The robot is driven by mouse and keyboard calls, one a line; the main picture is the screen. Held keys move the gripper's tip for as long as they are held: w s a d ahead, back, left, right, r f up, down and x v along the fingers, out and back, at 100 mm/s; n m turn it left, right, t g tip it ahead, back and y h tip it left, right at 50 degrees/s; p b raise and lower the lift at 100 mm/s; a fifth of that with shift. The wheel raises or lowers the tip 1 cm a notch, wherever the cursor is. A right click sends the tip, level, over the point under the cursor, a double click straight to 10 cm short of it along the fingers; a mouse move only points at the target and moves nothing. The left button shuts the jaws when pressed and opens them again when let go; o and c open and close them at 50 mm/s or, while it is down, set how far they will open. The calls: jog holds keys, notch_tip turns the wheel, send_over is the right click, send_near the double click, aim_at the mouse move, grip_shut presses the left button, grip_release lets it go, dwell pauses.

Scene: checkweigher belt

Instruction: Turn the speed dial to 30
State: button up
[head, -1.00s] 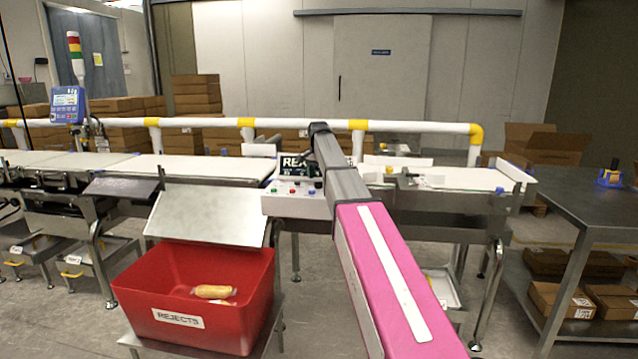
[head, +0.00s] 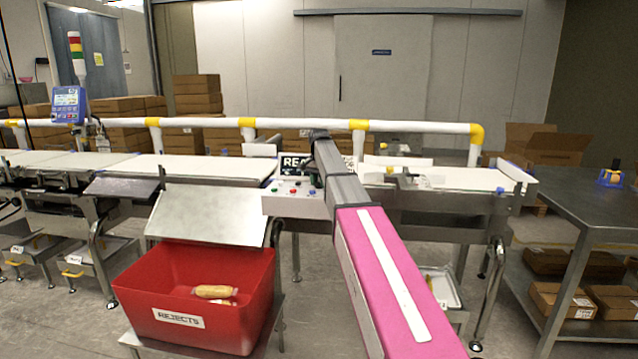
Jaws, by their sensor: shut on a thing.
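The control box (head: 284,203) is a pale box on the front of the conveyor, with green, red and blue buttons on its top. A dark display with white letters (head: 294,163) stands behind it, partly covered by my arm. My gripper (head: 317,181) is at the right end of this box, mostly hidden by my grey wrist. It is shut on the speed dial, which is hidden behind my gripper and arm. The dial's pointer and scale cannot be read.
A red rejects bin (head: 194,300) with yellow packs stands below a metal chute (head: 207,213). The white belt (head: 205,168) runs behind, with a white and yellow rail (head: 300,124) above. A steel table (head: 588,210) stands at right.

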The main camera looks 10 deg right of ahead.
jog(key=shift+n, duration=0.3)
jog(key=n, duration=0.3)
jog(key=shift+n, duration=2.5)
jog(key=o, duration=0.9)
notch_tip(320, 180, up, 11)
jog(key=shift+f, duration=0.1)
